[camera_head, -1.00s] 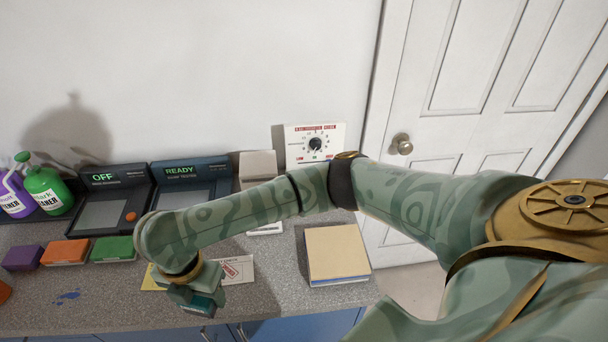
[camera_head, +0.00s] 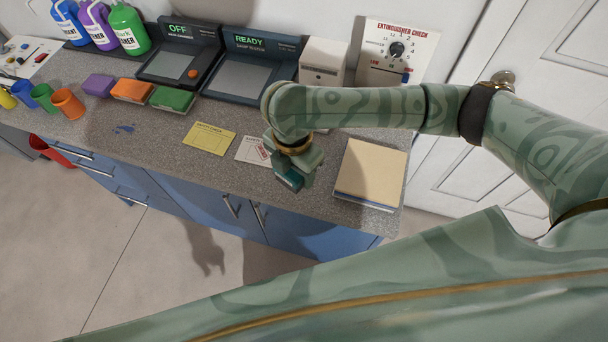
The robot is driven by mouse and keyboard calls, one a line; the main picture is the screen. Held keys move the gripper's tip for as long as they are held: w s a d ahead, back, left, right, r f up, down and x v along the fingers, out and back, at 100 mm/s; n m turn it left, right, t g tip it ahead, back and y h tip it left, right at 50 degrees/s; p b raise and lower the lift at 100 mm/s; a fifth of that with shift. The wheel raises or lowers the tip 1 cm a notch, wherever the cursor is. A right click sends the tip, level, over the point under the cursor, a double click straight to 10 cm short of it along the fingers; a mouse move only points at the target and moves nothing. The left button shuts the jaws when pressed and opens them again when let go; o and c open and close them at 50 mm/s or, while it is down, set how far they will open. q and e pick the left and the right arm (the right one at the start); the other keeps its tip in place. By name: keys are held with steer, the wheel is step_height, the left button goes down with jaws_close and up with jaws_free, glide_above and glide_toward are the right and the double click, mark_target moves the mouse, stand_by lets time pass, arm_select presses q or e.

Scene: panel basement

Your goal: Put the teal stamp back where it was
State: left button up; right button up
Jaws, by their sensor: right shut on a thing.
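My right gripper (camera_head: 298,166) is shut on the teal stamp (camera_head: 289,180), which shows just below the fingers. It is over the front part of the grey speckled counter (camera_head: 235,185), beside the white stamped card (camera_head: 253,150). The gripper hides part of the stamp, and I cannot tell whether the stamp touches the counter. My left gripper is not in view.
A yellow card (camera_head: 209,138) lies left of the white card. A cream-topped block (camera_head: 371,172) sits to the right. Behind stand a READY device (camera_head: 243,78), an OFF device (camera_head: 172,68) and a white box (camera_head: 321,62). Sponges (camera_head: 132,90), cups (camera_head: 68,103) and bottles (camera_head: 129,28) are left.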

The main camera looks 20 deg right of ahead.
steer(key=f, duration=0.1)
steer(key=w+d+f+b, duration=0.1)
steer(key=f, duration=0.1)
steer(key=shift+w+d+f, duration=0.2)
steer(key=shift+w+d, duration=0.15)
steer(key=f+b, duration=0.1)
steer(key=f, duration=0.2)
steer(key=d+f+b, duration=0.1)
steer(key=shift+w+f+b, duration=0.25)
steer(key=shift+w+b, duration=0.1)
steer(key=shift+w, duration=0.05)
steer(key=shift+a+r, duration=0.1)
steer(key=shift+r, duration=0.05)
steer(key=o, duration=0.8)
step_height(320, 180, up, 12)
steer(key=p, duration=0.5)
steer(key=shift+s, duration=0.15)
